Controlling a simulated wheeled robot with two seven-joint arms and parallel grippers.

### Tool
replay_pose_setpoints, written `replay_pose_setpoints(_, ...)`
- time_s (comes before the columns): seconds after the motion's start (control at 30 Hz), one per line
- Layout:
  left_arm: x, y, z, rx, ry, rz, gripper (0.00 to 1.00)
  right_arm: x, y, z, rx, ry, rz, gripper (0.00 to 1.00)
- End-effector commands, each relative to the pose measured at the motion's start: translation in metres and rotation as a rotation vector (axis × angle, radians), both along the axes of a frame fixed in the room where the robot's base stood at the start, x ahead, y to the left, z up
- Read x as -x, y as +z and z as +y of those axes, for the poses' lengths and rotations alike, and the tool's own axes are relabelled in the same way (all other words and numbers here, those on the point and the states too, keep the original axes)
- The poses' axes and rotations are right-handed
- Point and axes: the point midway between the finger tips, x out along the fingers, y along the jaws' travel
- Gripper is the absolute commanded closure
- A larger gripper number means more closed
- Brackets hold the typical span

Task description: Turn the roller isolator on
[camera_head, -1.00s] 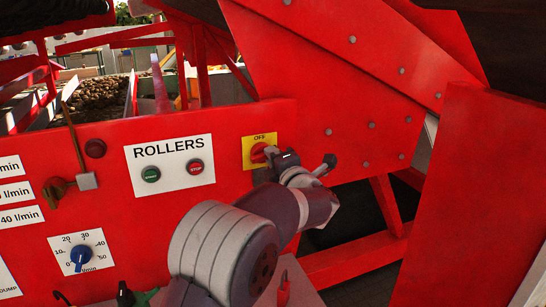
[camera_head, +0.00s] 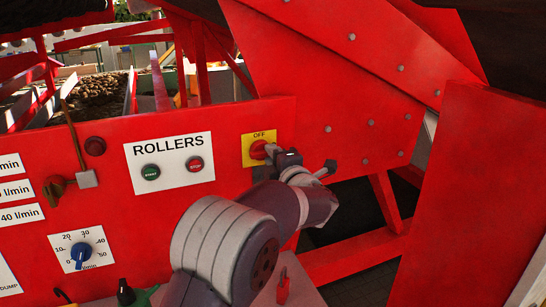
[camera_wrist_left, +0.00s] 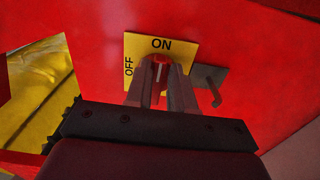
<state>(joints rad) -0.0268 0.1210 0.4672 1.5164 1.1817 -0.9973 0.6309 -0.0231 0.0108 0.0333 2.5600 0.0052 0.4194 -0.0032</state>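The roller isolator is a red knob (camera_head: 258,150) on a yellow plate (camera_head: 249,160) fixed to the red panel, right of the ROLLERS sign. In the left wrist view the yellow plate (camera_wrist_left: 187,45) reads ON at its top edge and OFF, sideways, at its left. The knob (camera_wrist_left: 160,62) has a white mark that lies toward ON. My left gripper (camera_head: 272,153) reaches the knob from the right in the head view. In the left wrist view its two fingers (camera_wrist_left: 160,80) are closed on either side of the knob and hide its lower part. My right gripper is not in view.
The ROLLERS sign (camera_head: 169,163) with a green start button (camera_head: 151,172) and a red stop button (camera_head: 194,164) is left of the isolator. A blue dial (camera_head: 81,256) sits lower left. A metal hook (camera_wrist_left: 212,84) is close right of my fingers in the wrist view.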

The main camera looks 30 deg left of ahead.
Motion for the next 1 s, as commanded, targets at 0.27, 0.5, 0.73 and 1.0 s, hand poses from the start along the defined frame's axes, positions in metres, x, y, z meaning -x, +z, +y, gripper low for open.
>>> replay_pose_setpoints(0.27,0.000,0.000,0.000,0.001,0.000,-0.002,0.60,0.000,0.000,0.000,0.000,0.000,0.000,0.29)
replay_pose_setpoints(0.5,0.019,-0.004,-0.023,0.001,-0.004,-0.004,0.60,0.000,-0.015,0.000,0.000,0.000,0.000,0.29)
replay_pose_setpoints(0.73,0.059,-0.004,-0.072,0.001,-0.006,-0.004,0.60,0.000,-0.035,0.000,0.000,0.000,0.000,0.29)
replay_pose_setpoints(1.0,0.082,-0.001,-0.097,0.001,-0.001,-0.002,0.60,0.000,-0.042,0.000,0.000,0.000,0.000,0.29)
